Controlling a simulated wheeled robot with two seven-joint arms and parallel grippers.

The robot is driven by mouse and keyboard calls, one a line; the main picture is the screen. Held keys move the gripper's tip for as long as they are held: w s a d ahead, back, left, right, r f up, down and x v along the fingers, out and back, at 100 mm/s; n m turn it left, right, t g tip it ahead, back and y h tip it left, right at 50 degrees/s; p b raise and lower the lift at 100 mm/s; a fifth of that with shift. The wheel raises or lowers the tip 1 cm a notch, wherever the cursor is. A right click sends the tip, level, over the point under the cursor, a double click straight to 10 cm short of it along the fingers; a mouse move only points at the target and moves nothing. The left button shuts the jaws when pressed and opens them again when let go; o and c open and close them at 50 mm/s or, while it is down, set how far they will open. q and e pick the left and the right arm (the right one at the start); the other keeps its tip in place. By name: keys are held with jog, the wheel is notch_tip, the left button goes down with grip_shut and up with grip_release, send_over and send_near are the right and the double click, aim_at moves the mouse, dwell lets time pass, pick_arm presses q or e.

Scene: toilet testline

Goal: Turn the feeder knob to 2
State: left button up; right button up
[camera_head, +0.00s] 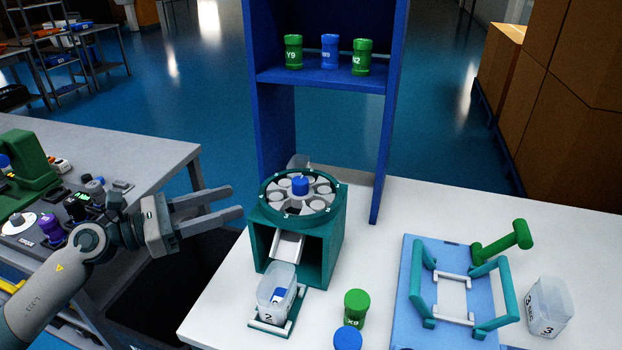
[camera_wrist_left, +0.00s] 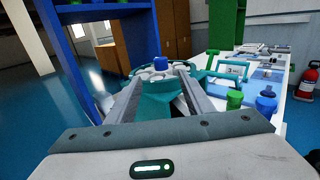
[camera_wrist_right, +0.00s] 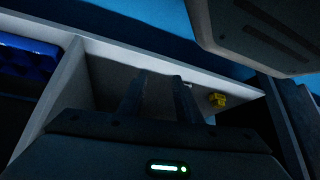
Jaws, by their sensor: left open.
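The feeder (camera_head: 341,232) is a teal box with a round top of several grey compartments. A blue knob (camera_head: 300,185) stands at the centre of its top. The knob also shows in the left wrist view (camera_wrist_left: 160,63), ahead of the fingers. My left gripper (camera_head: 240,201) is open and empty, to the left of the feeder and apart from it. I cannot read which number the knob points at. A clear cup (camera_head: 277,287) marked 2 stands under the feeder's chute. My right gripper (camera_wrist_right: 160,85) shows only in the right wrist view, with its two fingers apart and nothing between them.
A green jar (camera_head: 356,308) and a blue-capped jar (camera_head: 347,338) stand in front of the feeder. A blue board with teal handles (camera_head: 407,310) and a cup marked 3 (camera_head: 548,306) lie to the right. A blue shelf (camera_head: 320,80) rises behind the feeder.

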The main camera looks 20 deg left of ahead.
pick_arm(q)
jog(key=shift+s+a, duration=0.1)
pick_arm(e)
jog(key=shift+a+r, duration=0.1)
pick_arm(q)
jog(key=p, duration=0.5)
send_near(300, 180)
jog(key=x, duration=0.3)
jog(key=p+x, duration=0.2)
jog(key=x, duration=0.5)
jog(key=shift+f, duration=0.1)
pick_arm(e)
jog(key=s+d+f+g, duration=0.2)
jog(key=s+d, duration=0.1)
jog(key=s, duration=0.6)
jog(key=s+d+f+g+h, duration=0.1)
jog(key=s+d+g, duration=0.1)
jog(key=s, duration=0.7)
jog(key=shift+s+d+f+g, duration=0.15)
jog(key=shift+d+f+g, duration=0.2)
jog(key=shift+d, duration=0.5)
pick_arm(q)
grip_shut()
